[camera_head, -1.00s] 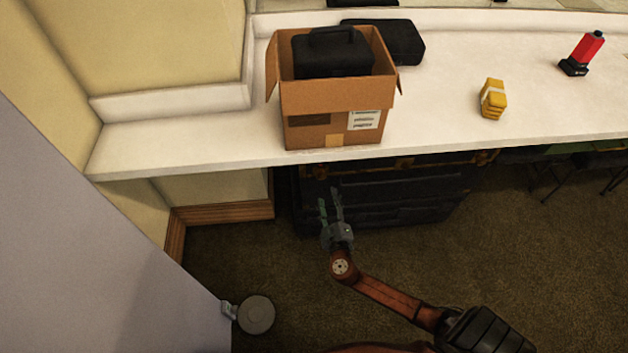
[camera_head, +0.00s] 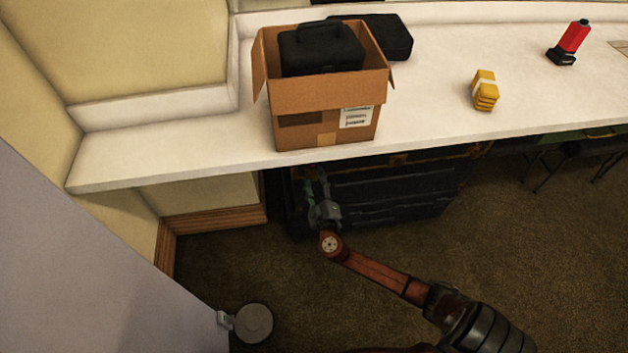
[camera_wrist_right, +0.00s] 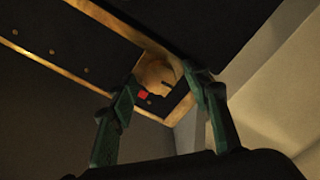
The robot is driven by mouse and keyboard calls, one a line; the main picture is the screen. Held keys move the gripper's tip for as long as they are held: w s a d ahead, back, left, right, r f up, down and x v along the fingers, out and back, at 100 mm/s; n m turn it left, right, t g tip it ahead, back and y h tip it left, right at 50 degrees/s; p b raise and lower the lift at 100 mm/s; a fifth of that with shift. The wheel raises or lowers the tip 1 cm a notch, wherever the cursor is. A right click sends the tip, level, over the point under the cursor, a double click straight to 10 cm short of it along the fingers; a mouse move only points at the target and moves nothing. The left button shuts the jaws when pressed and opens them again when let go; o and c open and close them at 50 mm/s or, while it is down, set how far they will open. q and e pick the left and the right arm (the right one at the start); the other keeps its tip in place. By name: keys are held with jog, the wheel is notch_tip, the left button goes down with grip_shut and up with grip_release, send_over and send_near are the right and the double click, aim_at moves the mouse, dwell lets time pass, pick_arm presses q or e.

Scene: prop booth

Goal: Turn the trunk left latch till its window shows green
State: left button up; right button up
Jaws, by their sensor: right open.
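The dark trunk (camera_head: 400,190) stands on the carpet under the white counter, its top partly hidden by the counter. In the right wrist view the trunk (camera_wrist_right: 200,22) shows brass edging and a round brass latch (camera_wrist_right: 155,76) with a dark slot. A small red window (camera_wrist_right: 142,95) shows at the latch's lower left. My right gripper (camera_head: 315,185) is at the trunk's left front; in the wrist view its open fingers (camera_wrist_right: 165,100) stand on either side of the latch. I cannot tell whether they touch it. My left gripper is not in view.
The white counter (camera_head: 180,152) overhangs the trunk. On it are an open cardboard box (camera_head: 330,105) holding a black case (camera_head: 320,50), a yellow bundle (camera_head: 485,92) and a red-and-black item (camera_head: 570,42). Open carpet (camera_head: 520,250) lies in front.

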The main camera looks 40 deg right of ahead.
jog(key=shift+c, duration=0.6)
jog(key=c, duration=1)
jog(key=shift+c, duration=0.2)
